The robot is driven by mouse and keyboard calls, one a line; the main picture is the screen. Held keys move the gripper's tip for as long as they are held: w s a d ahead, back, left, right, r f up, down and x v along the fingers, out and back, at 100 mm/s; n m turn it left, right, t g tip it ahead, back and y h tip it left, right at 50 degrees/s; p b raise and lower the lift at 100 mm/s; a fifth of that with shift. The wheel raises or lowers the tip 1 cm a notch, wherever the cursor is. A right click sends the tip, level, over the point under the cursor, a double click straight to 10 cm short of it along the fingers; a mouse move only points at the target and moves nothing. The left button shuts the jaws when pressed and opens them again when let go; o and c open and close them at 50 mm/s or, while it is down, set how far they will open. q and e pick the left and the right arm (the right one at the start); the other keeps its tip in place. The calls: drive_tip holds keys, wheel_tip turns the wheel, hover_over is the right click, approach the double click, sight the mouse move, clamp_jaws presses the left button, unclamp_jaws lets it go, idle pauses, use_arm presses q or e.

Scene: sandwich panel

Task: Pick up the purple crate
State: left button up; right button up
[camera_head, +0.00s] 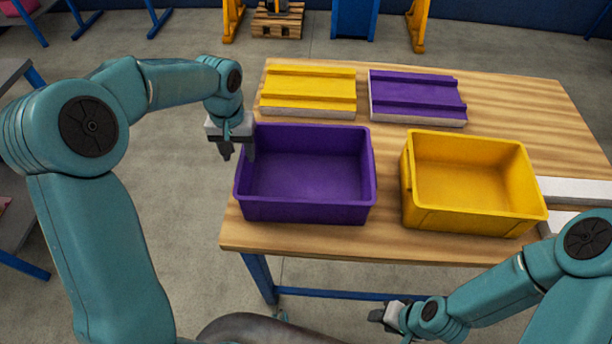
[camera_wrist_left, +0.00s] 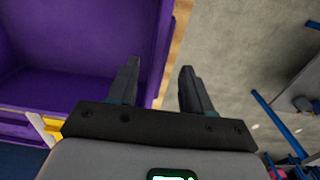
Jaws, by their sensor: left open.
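The purple crate (camera_head: 308,212) stands upright and empty on the wooden table, at its left front. My left gripper (camera_head: 236,153) is open at the crate's left wall, pointing down. One finger is on the inner side and the other on the outer side. In the left wrist view the purple crate wall (camera_wrist_left: 158,45) runs between the two spread fingers (camera_wrist_left: 158,78). I cannot tell whether either finger touches it. My right gripper (camera_head: 384,316) is low in front of the table, away from the crate; its jaws are too small to read.
A yellow crate (camera_head: 470,222) stands to the right of the purple crate, with a narrow gap. Behind them lie a yellow-topped panel (camera_head: 308,86) and a purple-topped panel (camera_head: 415,95). White pieces (camera_head: 575,190) lie at the right. The table's left edge is close to the purple crate.

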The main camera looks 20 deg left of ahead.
sight(242, 160)
use_arm(q)
drive_tip(key=f, duration=0.3)
drive_tip(key=f+p, duration=0.1)
drive_tip(key=f, duration=0.1)
drive_tip(key=shift+w+a, duration=0.1)
drive_tip(key=shift+w, duration=0.2)
clamp_jaws()
drive_tip(key=shift+w+r, duration=0.1)
drive_tip(key=shift+r, duration=0.05)
